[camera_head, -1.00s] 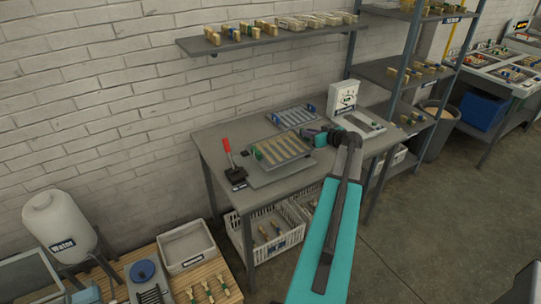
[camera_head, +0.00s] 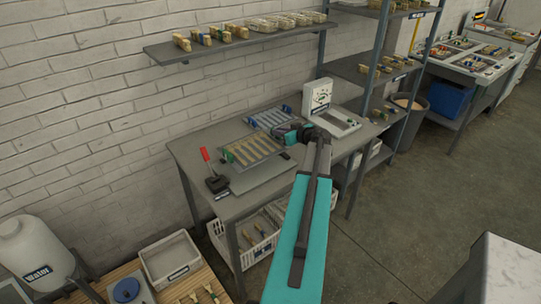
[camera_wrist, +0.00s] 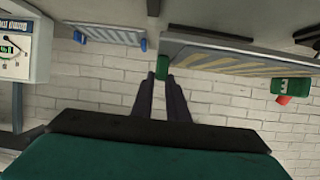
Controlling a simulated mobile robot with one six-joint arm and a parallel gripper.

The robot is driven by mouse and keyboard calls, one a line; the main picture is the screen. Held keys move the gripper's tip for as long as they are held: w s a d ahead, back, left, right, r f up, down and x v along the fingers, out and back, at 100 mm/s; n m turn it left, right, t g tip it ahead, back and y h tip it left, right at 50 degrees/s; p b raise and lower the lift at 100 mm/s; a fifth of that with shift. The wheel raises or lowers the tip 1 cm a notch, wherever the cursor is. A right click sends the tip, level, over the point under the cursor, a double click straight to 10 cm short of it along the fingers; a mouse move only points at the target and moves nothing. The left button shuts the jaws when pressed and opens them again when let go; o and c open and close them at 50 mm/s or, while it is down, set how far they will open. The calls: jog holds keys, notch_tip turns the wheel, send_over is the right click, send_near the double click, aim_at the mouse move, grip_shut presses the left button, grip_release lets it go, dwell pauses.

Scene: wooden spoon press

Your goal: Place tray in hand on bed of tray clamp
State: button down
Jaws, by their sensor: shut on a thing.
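The tray (camera_head: 236,161) is a flat, light panel with several long tan strips and green end pieces. My gripper (camera_head: 291,133) is shut on its right end. In the wrist view, the fingers (camera_wrist: 164,84) close at a green grip beside the tray (camera_wrist: 235,58).
A blue-ended rack (camera_head: 270,119) lies behind the tray on the bench (camera_head: 199,148). A white gauge device (camera_head: 319,95) stands to the right. A shelf (camera_head: 240,36) hangs above.

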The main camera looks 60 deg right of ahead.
aim_at(280, 139)
jog(key=shift+f+p, duration=0.35)
jog(key=shift+f, duration=2.2)
jog(key=shift+d+f, duration=0.1)
jog(key=shift+f, duration=1.2)
jog(key=shift+s+f+p, duration=0.1)
jog(key=shift+f+p, duration=0.2)
jog(key=shift+f, duration=0.3)
jog(key=c, duration=1.7)
grip_release()
jog(key=shift+f, duration=0.15)
jog(key=shift+c, duration=0.2)
